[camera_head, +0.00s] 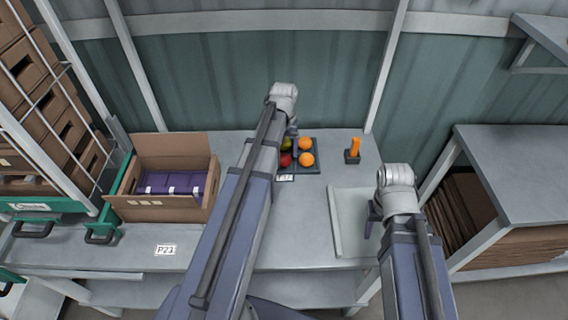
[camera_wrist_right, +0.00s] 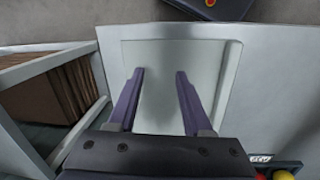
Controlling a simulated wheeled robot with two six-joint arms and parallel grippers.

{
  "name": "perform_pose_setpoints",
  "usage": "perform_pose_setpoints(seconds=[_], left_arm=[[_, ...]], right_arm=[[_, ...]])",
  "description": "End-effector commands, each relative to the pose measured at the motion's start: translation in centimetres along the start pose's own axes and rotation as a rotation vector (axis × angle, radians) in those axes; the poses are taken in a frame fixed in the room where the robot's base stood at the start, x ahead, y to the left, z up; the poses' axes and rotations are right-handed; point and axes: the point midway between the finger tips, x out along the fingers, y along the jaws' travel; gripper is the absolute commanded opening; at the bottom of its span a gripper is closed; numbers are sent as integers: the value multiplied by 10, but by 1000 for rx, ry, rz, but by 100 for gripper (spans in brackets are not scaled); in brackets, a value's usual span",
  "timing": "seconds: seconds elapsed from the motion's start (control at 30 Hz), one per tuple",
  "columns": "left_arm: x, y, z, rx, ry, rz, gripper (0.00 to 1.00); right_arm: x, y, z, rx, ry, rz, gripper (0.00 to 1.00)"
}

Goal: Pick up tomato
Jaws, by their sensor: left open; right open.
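Two orange tomatoes (camera_head: 305,143) (camera_head: 306,159), a red tomato (camera_head: 285,160) and a green-yellow one (camera_head: 286,145) sit in a dark tray (camera_head: 314,173) on the bench. My left arm partly covers the tray's left side. My left gripper (camera_head: 293,132) is over the tray's left part, open, its fingertips mostly hidden. My right gripper (camera_head: 371,220) is open and empty above a pale shallow tray (camera_head: 345,240). Its spread fingers show in the right wrist view (camera_wrist_right: 159,73), with tomatoes (camera_wrist_right: 284,175) cut off at the lower right corner.
An open cardboard box (camera_head: 150,205) with purple packs stands at the left. An orange-handled item (camera_head: 354,150) stands right of the tomato tray. A shelf unit with cardboard (camera_head: 470,215) is at the right. Bare bench lies around the P23 label (camera_head: 165,250).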

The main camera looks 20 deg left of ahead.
Motion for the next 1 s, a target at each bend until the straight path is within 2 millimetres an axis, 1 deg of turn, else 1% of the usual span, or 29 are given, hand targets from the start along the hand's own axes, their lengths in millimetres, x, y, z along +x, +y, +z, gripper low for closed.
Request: perform_pose_setpoints(seconds=[0.03, 0.1, 0.2, 0.5, 0.87, 1.0], left_arm=[[14, 1, 0, 0, 0, 0, 78], [23, 1, 0, 0, 0, 0, 78], [31, 0, 0, 0, 0, 0, 78], [30, 0, 0, 0, 0, 0, 77], [30, 0, 0, 0, 0, 0, 37], [30, 0, 0, 0, 0, 0, 36]], right_arm=[[14, -1, -1, 0, 0, 0, 50], [23, -2, -1, 0, 0, 0, 50], [31, -3, -2, 0, 0, 0, 50], [30, -3, -2, 0, 0, 0, 50], [30, -3, -2, 0, 0, 0, 50], [30, -3, -2, 0, 0, 0, 50]])
